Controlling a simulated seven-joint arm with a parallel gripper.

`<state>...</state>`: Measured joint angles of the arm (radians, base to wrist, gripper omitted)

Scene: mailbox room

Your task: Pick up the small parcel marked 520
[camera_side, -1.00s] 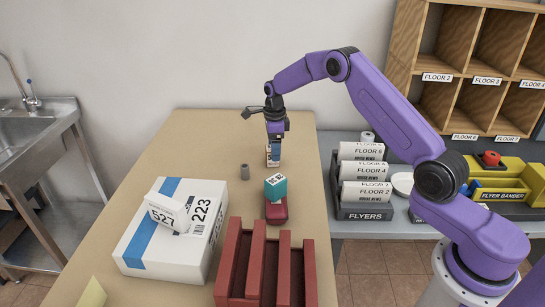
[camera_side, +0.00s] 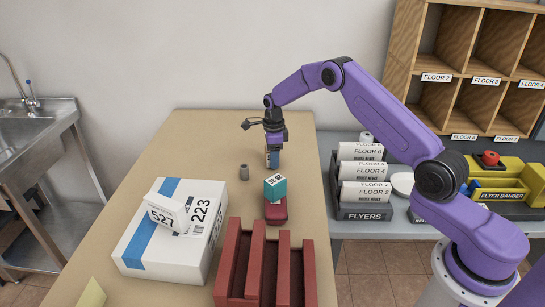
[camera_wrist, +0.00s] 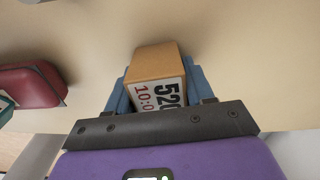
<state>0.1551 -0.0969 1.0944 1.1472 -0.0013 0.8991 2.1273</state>
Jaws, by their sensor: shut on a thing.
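The small parcel marked 520 (camera_wrist: 155,60) is a brown box with a white label, seen in the wrist view between the two blue fingers of my gripper (camera_wrist: 158,88). The label reads 520 in black, with red digits beside it. My gripper (camera_side: 272,160) is shut on the parcel, with a finger on each side. In the side view the gripper points down at the far part of the tan table (camera_side: 205,140), and the parcel is mostly hidden by the fingers. I cannot tell whether the parcel touches the table.
A teal box (camera_side: 275,189) sits on a dark red object (camera_side: 276,212) nearer the camera. A large white box marked 223 (camera_side: 205,235) carries a parcel marked 527 (camera_side: 166,213). A red slotted rack (camera_side: 240,270) stands at the front.

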